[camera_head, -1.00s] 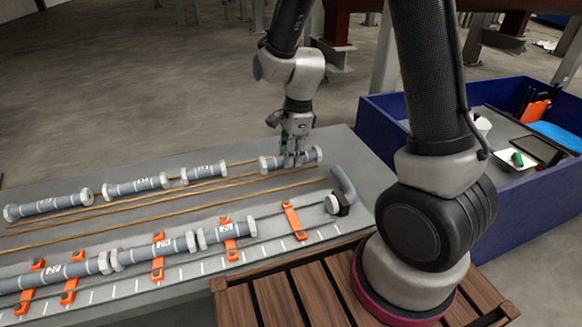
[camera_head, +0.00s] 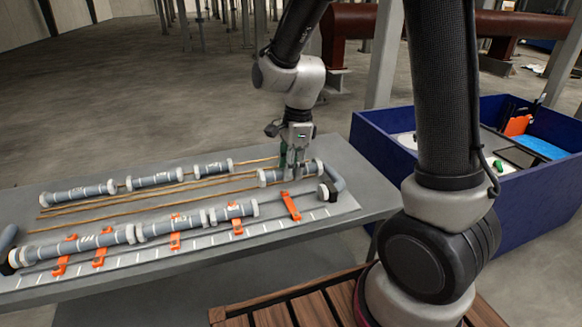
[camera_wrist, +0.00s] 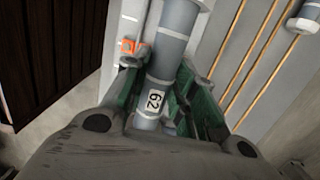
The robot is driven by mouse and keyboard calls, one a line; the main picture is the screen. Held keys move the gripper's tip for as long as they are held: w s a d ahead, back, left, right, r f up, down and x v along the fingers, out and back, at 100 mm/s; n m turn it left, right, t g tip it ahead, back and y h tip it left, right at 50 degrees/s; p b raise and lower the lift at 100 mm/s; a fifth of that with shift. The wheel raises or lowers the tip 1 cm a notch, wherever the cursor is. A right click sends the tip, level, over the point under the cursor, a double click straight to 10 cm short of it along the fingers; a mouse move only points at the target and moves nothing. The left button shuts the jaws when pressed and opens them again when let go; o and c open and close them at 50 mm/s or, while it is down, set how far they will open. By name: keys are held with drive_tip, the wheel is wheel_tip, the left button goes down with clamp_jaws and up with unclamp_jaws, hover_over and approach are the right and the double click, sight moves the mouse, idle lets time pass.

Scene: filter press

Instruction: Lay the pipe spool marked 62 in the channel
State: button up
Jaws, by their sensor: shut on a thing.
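My gripper (camera_head: 290,167) is shut around a grey pipe spool with white end flanges (camera_head: 270,177). Its label reads 62 in the wrist view (camera_wrist: 155,101), where the green fingers (camera_wrist: 188,90) flank the pipe. The spool lies roughly parallel to the channel (camera_head: 268,208), behind its right end, close to the dark-collared elbow (camera_head: 335,187). I cannot tell how high it is above the table. The channel holds several spools end to end, the rightmost one (camera_head: 233,211) ending left of a bare stretch with an orange clamp (camera_head: 291,206).
Several loose spools (camera_head: 155,180) lie in a back row along thin brown rods (camera_head: 130,203) on the grey table (camera_head: 110,285). More orange clamps (camera_head: 175,241) line the channel. A blue bin (camera_head: 385,150) with tools stands right of the table. Steel posts stand behind.

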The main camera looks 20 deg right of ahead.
sight(289, 205)
drive_tip(key=shift+s+a+f, duration=0.1)
drive_tip(key=shift+s, duration=0.15)
drive_tip(key=shift+s+f, duration=0.1)
drive_tip(key=shift+f, duration=4.1)
drive_tip(key=o, duration=1.1)
drive_tip(key=shift+o, duration=0.2)
